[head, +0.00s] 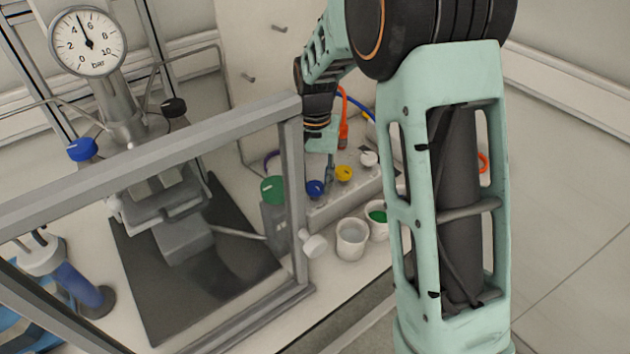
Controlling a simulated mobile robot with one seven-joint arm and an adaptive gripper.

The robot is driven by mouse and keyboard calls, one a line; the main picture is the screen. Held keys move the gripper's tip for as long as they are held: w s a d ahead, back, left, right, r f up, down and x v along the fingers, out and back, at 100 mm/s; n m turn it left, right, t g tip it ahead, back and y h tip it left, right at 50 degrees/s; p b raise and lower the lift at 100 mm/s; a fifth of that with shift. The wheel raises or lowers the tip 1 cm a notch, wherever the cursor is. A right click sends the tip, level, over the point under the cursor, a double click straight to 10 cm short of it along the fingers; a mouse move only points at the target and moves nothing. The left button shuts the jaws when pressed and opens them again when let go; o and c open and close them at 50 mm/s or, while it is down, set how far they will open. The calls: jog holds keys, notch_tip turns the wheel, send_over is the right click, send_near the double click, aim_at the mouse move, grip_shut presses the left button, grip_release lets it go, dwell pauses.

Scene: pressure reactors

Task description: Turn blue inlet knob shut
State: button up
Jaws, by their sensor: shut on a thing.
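A small blue knob (316,188) sits on the pale valve block, between a green knob and a yellow knob. My gripper (327,178) points down at this small blue knob and is shut on it. Its fingers are small and partly hidden in the view, so the exact grip is hard to see. Another, larger blue knob (82,149) sits on the left side of the steel reactor head, well away from my gripper. The frame does not show how far either blue knob is turned.
Beside it are the green knob (272,189), yellow knob (344,173) and white knob (369,158). A grey frame (150,150) stands left of my arm. Two white cups (351,240) (377,233) stand in front of the block. A gauge (87,42) tops the reactor.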

aim_at(315, 185)
jog(key=o, duration=1.2)
jog(key=shift+c, duration=0.2)
jog(key=shift+r, duration=0.1)
notch_tip(315, 185, up, 12)
